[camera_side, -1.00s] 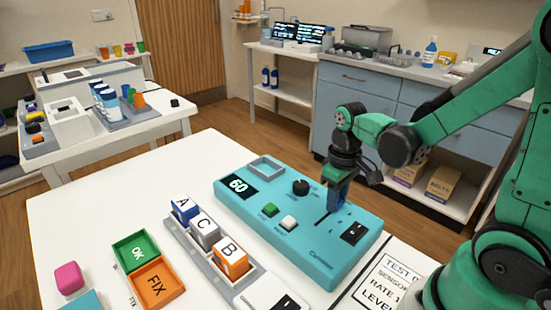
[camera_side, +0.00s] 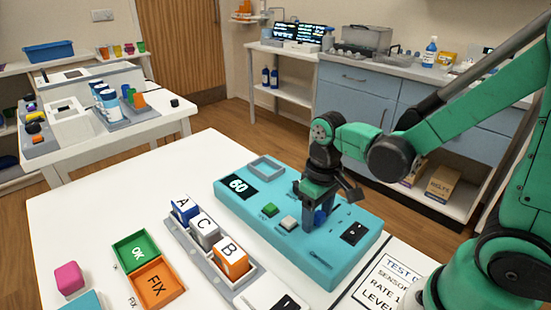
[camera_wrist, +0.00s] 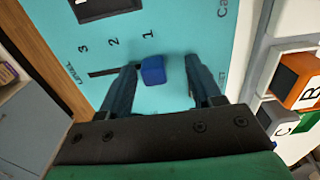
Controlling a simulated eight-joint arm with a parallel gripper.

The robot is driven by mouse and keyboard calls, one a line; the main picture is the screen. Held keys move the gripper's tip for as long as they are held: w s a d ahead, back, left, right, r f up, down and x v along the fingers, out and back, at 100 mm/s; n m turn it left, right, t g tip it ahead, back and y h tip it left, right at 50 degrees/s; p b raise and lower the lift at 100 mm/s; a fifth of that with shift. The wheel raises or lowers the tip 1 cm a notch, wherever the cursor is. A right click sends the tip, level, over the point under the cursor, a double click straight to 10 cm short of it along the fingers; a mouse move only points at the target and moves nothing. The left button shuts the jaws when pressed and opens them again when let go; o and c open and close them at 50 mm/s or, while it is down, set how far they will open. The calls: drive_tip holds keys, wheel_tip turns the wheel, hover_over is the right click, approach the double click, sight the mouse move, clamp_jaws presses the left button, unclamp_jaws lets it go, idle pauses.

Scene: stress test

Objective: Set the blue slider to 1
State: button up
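The blue slider knob (camera_wrist: 152,70) stands beside the "1" mark in the wrist view, at the right end of its dark slot (camera_wrist: 105,73). The slot runs left from it towards "2" and "3". My gripper (camera_wrist: 162,64) is open, with one finger on each side of the knob. The left finger is very close to the knob; I cannot tell whether they touch. A clear gap separates the right finger from it. In the side view my gripper (camera_side: 309,215) is down at the teal panel (camera_side: 335,268), with the blue knob (camera_side: 320,217) partly showing between its fingers.
A green button (camera_side: 270,210) and a white button (camera_side: 289,222) sit left of my gripper, and a black switch (camera_side: 354,233) to its right. A grey rack with lettered blocks (camera_side: 205,231) stands in front of the panel.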

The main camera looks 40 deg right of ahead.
sight(318, 215)
drive_tip(key=shift+r, duration=2.85)
drive_tip(key=r+t, duration=0.1)
drive_tip(key=t, duration=0.1)
drive_tip(key=shift+a+r+t, duration=0.1)
drive_tip(key=shift+t, duration=0.2)
drive_tip(key=r+t, duration=0.1)
drive_tip(key=t, duration=0.1)
drive_tip(key=r+t, duration=0.1)
drive_tip(key=t, duration=0.1)
drive_tip(key=shift+w+a+r+t, duration=0.1)
drive_tip(key=shift+w+a+t, duration=0.05)
drive_tip(key=shift+w+t, duration=0.2)
